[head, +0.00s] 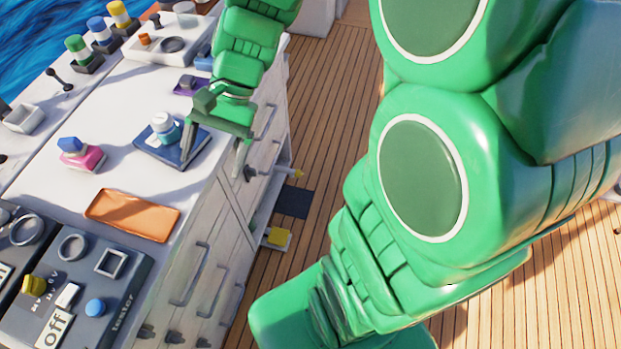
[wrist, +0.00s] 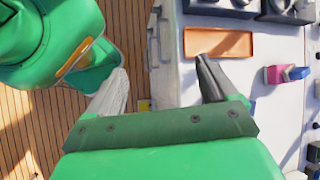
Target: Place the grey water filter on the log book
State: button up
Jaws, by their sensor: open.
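A dark blue flat book (head: 188,154), which I take to be the log book, lies on the white counter. A small white and teal cylinder (head: 166,127) stands upright on it; it looks like the grey water filter, though its label cannot be read. My gripper (head: 213,160) is open and empty, just right of the book at the counter's edge, apart from the cylinder. In the wrist view my gripper (wrist: 163,70) has nothing between its fingers, which spread over the counter's edge.
An orange tray (head: 132,215) and a pink item with a blue top (head: 82,153) are nearby on the counter. A dark tester panel (head: 78,280) is at the near end. Several capped bottles stand at the back. Drawer handles line the counter's side above the wooden deck (head: 330,130).

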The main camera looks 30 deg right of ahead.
jog(key=s+d+r+n+t+h, duration=0.1)
jog(key=s+d+r+n+h, duration=0.1)
jog(key=s+d+n+h, duration=0.4)
jog(key=s+d, duration=0.5)
jog(key=s, duration=0.3)
jog(key=shift+s+d+n+h, duration=0.15)
jog(key=shift+n+h, duration=0.25)
dwell(0.5)
